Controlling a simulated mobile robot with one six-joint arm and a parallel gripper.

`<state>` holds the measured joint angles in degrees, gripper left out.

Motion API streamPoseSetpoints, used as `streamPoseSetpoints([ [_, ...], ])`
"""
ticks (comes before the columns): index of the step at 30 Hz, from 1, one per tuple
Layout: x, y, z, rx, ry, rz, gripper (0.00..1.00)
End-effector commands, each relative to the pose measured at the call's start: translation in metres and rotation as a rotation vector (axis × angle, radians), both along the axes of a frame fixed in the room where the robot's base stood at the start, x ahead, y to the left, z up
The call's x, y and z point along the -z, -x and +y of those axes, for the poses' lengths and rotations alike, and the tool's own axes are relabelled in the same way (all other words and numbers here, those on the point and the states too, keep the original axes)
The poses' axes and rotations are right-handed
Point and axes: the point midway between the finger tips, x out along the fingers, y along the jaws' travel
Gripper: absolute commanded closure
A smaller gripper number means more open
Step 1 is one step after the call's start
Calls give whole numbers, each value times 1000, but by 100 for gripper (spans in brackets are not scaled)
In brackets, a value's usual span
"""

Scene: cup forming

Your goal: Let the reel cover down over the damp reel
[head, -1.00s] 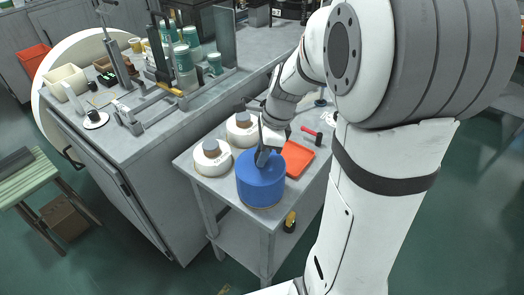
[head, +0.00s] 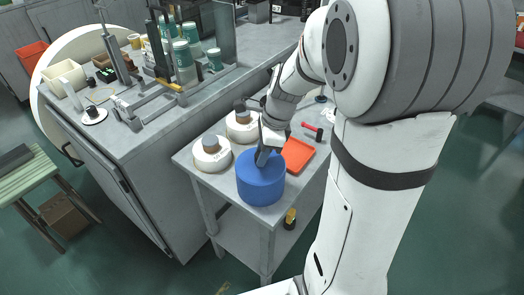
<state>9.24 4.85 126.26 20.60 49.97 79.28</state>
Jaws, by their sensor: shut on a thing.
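The reel cover (head: 261,181) is a blue round lidded drum at the front of the grey side table. My gripper (head: 263,157) is at the top of the cover, shut on it; its fingertips are partly hidden by my wrist. The cover looks upright, with its lower edge at or very near the table top; I cannot tell whether it touches. No reel shows beneath the cover, so the damp reel is hidden if it is there.
An orange tray (head: 298,154) lies right of the cover, with a red-handled hammer (head: 313,130) behind it. A large grey machine bench (head: 130,140) with green-and-white cups (head: 183,62) stands to the left. A black and yellow item (head: 290,217) sits on the lower shelf.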

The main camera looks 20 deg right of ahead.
Motion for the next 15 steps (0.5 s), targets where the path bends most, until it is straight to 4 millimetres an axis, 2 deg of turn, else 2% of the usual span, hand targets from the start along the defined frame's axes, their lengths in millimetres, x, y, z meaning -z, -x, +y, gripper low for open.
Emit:
streamPoseSetpoints([
  [8, 0, 0, 0, 0, 0, 0, 100],
  [9, 0, 0, 0, 0, 0, 0, 69],
  [15, 0, 0, 0, 0, 0, 0, 53],
])
